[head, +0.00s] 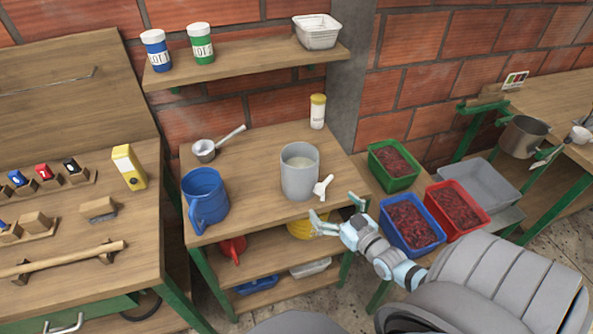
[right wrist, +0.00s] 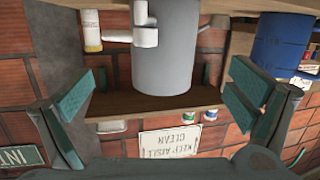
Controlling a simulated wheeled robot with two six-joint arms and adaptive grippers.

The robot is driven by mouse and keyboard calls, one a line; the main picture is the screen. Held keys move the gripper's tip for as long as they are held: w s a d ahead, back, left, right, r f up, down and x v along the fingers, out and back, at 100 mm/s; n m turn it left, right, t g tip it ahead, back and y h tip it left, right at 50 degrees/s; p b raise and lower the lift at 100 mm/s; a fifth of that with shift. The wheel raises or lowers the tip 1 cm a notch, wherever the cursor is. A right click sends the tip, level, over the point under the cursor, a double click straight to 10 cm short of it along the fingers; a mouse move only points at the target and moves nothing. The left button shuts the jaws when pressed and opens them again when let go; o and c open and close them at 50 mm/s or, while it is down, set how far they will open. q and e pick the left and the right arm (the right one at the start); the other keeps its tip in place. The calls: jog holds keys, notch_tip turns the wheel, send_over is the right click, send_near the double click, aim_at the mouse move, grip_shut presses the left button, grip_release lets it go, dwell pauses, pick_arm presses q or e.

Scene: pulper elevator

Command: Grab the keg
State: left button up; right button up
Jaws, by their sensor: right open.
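The keg is a grey cylinder (head: 299,178) with a white tap (head: 322,187) low on its front right side. It stands upright on the middle wooden table (head: 255,143). My right gripper (head: 334,211) is open and empty, in front of the keg and a little to its right, apart from it. In the right wrist view, which looks upside down, the keg (right wrist: 166,50) shows beyond and between the spread fingers of my right gripper (right wrist: 166,76). The tap (right wrist: 145,30) shows there too. My left gripper is not in view.
A blue jug (head: 205,200) stands left of the keg, with a metal scoop (head: 205,150) behind. A yellow-capped bottle (head: 317,111) stands at the back. Right are green (head: 393,183), blue (head: 412,247) and red (head: 485,221) crates of red fruit. A shelf (head: 245,60) hangs above.

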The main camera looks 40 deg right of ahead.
jog(key=t, duration=0.2)
send_near(310, 171)
jog(key=w, duration=0.3)
jog(key=w+b, duration=0.1)
jog(key=w, duration=0.1)
jog(key=w+b, duration=0.2)
jog(key=w+d+b, duration=0.1)
jog(key=w, duration=0.2)
jog(key=shift+r, duration=0.15)
jog(key=w+b, duration=0.5)
jog(key=shift+w+d+r, duration=0.1)
jog(key=shift+d+r, duration=0.1)
jog(key=shift+d, duration=0.15)
jog(key=shift+r, duration=0.1)
jog(key=shift+c, duration=0.4)
jog(key=c, duration=1.6)
jog(key=shift+r, duration=0.15)
